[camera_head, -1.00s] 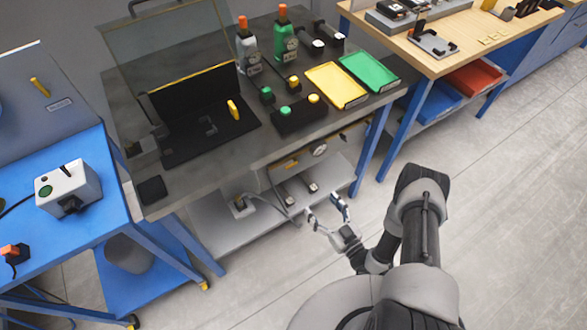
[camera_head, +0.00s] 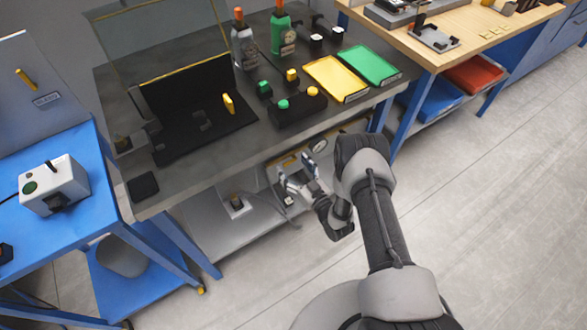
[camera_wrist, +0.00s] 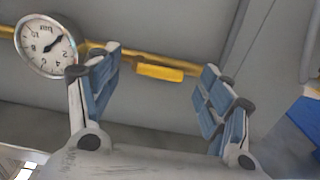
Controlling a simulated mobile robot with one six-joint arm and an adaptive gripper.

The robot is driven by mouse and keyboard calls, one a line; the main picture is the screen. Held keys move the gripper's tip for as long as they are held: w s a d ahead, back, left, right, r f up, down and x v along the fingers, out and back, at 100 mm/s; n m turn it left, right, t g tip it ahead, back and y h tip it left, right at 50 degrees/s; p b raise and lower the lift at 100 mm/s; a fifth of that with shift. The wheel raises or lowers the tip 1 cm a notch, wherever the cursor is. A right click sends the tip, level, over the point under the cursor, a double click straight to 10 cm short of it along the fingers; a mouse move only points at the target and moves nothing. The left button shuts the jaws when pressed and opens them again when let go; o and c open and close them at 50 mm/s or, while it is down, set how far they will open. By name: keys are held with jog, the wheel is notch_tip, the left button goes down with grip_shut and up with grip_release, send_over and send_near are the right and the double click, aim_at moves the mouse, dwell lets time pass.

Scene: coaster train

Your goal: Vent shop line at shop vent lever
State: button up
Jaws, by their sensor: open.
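A yellow lever (camera_wrist: 160,73) hangs on a yellow pipe (camera_wrist: 189,63) under the front of the grey bench; I take it for the shop vent lever. In the head view the yellow fitting (camera_head: 288,162) shows just beyond my gripper. My gripper (camera_wrist: 162,62) is open and empty, its blue-padded fingers left and right of the lever in the wrist view. I cannot tell how far ahead of the fingertips the lever is, and no contact shows. A round white dial gauge (camera_wrist: 46,46) is left of the lever; its needle points to the upper right.
The grey bench top (camera_head: 190,187) overhangs the gripper. It carries bottles, a yellow tray (camera_head: 335,79), a green tray (camera_head: 370,65) and a button box (camera_head: 298,107). A lower shelf (camera_head: 215,240) lies below, with a blue bench leg (camera_head: 380,115) to the right. Floor is clear at right.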

jog(key=shift+c, duration=0.5)
jog(key=c, duration=1)
jog(key=shift+c, duration=0.2)
jog(key=shift+f+n, duration=0.1)
jog(key=shift+n, duration=0.2)
jog(key=shift+w+d+f+n, duration=0.25)
jog(key=shift+d+f+n, duration=0.15)
jog(key=shift+n, duration=2.5)
jog(key=shift+w+d+f+n, duration=0.25)
jog(key=shift+f+n, duration=0.1)
jog(key=shift+n, duration=2.55)
jog(key=shift+w+d+f+n, duration=0.25)
jog(key=shift+d+f+n, duration=0.15)
jog(key=shift+n, duration=2.5)
